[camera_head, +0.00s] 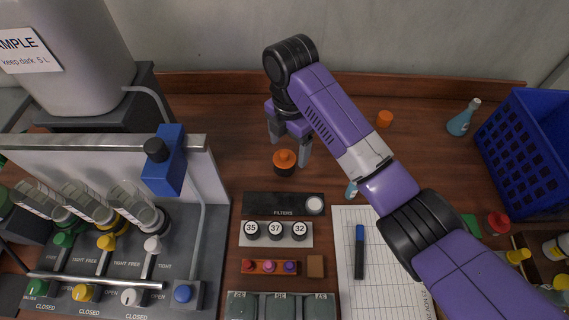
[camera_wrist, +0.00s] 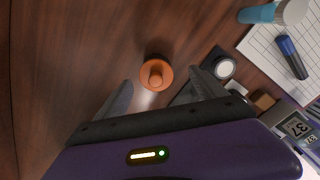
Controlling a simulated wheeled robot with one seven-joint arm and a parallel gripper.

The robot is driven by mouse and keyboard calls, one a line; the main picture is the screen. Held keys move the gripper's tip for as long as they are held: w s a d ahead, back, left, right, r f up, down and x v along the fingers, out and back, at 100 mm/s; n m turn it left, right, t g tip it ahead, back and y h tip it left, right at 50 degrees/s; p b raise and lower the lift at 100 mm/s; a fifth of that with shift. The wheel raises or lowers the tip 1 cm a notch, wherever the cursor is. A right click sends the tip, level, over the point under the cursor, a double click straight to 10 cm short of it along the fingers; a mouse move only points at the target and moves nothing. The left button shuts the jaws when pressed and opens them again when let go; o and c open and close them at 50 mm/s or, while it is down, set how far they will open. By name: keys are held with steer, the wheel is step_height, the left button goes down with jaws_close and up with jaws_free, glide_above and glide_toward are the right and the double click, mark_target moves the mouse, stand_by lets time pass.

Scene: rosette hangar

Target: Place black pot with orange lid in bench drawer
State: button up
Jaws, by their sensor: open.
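The black pot with an orange lid (camera_head: 284,162) stands upright on the wooden bench, behind the black FILTERS strip. In the wrist view I see its round orange lid (camera_wrist: 157,75) from above, just beyond the fingertips and roughly between them. My gripper (camera_head: 289,149) is open and empty, with its fingers pointing down just behind and around the pot. In the wrist view the two fingers of my gripper (camera_wrist: 163,92) are spread wide. I cannot make out a bench drawer in either view.
A numbered filter rack (camera_head: 277,242), an orange tray (camera_head: 270,267) and grey compartments (camera_head: 280,307) lie in front. A valve panel (camera_head: 110,270) stands left; a blue crate (camera_head: 530,150) and flask (camera_head: 463,120) stand right. An orange object (camera_head: 384,118) lies behind my arm. Bench left of the pot is clear.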

mark_target(285, 162)
steer(key=f, duration=0.2)
steer(key=f+p, duration=0.1)
steer(key=f, duration=0.1)
steer(key=a+f, duration=0.1)
steer(key=f, duration=0.1)
steer(key=shift+w+f, duration=0.1)
steer(key=shift+f, duration=0.55)
steer(key=c, duration=1.6)
steer(key=shift+r, duration=0.1)
